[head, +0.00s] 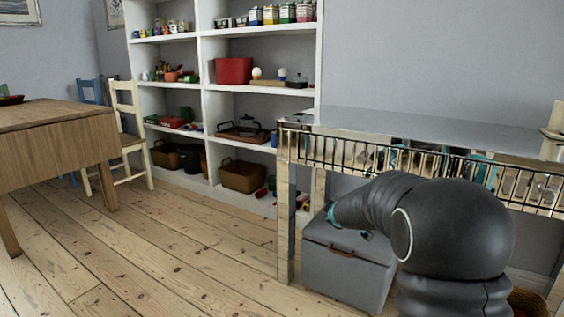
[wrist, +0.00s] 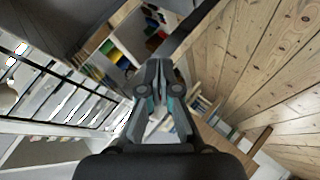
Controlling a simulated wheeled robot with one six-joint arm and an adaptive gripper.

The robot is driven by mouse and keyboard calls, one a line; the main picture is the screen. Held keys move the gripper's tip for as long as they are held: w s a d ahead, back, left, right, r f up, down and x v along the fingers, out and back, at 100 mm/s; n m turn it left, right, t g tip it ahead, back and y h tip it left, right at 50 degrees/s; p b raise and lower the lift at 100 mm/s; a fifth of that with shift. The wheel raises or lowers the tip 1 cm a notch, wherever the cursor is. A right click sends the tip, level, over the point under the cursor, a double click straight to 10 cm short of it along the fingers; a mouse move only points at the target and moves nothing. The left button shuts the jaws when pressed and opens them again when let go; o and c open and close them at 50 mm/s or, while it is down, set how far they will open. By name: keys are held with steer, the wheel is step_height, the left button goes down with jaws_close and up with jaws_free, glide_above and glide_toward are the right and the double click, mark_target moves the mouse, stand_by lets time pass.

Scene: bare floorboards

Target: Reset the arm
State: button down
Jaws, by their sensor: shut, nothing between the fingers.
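My gripper (wrist: 152,92) shows in the middle of the wrist view, with its two dark fingers together and nothing between them. In the head view my dark arm fills the lower right, in front of the mirrored console table (head: 425,128). The arm's far end points left, over a grey lidded box (head: 345,270) on the floor. The fingers cannot be made out in the head view.
A white shelf unit (head: 203,95) with jars, baskets and a red bin (head: 233,71) stands at the back. A wooden table (head: 55,130) and a cream chair (head: 130,130) are at the left. The floorboards (head: 150,245) at front left are clear.

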steer(key=s+r+m+g+p, duration=0.3)
steer(key=s+m+g, duration=0.15)
steer(key=s, duration=1.75)
steer(key=s+r+m+g+p, duration=0.25)
steer(key=s+m, duration=0.35)
steer(key=s, duration=1.6)
steer(key=s+r+t+p, duration=0.1)
steer(key=s+r, duration=0.2)
steer(key=r, duration=0.2)
steer(key=shift+a+r+p, duration=0.2)
steer(key=shift+r+p, duration=0.05)
steer(key=shift+p, duration=0.05)
